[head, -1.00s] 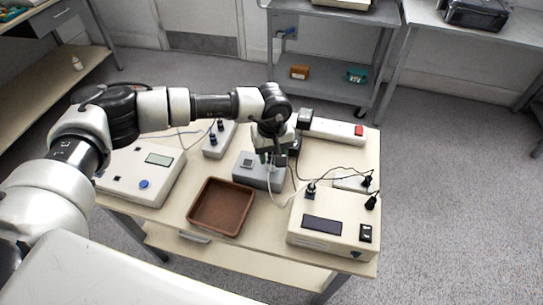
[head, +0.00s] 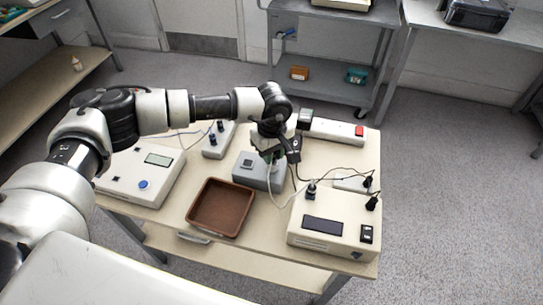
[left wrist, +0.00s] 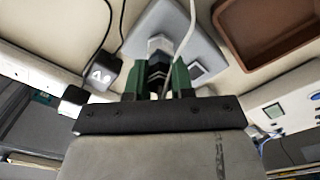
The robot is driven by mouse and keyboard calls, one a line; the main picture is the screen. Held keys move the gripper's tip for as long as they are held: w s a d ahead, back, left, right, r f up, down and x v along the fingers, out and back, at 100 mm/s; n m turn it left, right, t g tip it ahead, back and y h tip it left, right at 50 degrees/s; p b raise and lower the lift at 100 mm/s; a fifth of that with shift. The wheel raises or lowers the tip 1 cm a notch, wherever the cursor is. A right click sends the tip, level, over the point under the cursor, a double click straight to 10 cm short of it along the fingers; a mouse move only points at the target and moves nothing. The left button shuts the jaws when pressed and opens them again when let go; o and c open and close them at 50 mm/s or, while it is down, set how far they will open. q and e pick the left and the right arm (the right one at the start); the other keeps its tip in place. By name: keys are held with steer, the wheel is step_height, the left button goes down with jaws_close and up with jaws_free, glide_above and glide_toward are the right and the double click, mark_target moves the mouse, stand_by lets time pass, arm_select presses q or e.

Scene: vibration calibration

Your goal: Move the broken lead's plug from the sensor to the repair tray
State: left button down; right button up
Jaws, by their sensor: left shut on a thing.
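The sensor is the grey box (head: 246,170) near the middle of the table, partly hidden by my gripper; it also shows in the left wrist view (left wrist: 205,45). My left gripper (head: 274,158) is over its right part. In the left wrist view the green fingers (left wrist: 157,82) are shut on a dark plug (left wrist: 157,66), with the grey box behind it. A pale lead (left wrist: 189,30) runs close to the plug. I cannot tell whether the plug is still seated. The brown, empty tray (head: 221,207) lies left of and in front of the sensor. My right gripper is not seen.
A beige instrument (head: 318,228) with a plug on top stands at the front right, with black leads behind it. A white power strip (head: 333,130) with a red switch is at the back. Another instrument (head: 140,172) stands left of the tray.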

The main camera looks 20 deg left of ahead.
arm_select(q)
steer(key=shift+n, duration=0.3)
steer(key=n, duration=0.4)
stand_by(0.3)
steer(key=shift+n, duration=0.6)
steer(key=n, duration=0.2)
steer(key=shift+n, duration=0.4)
steer(key=shift+n, duration=1)
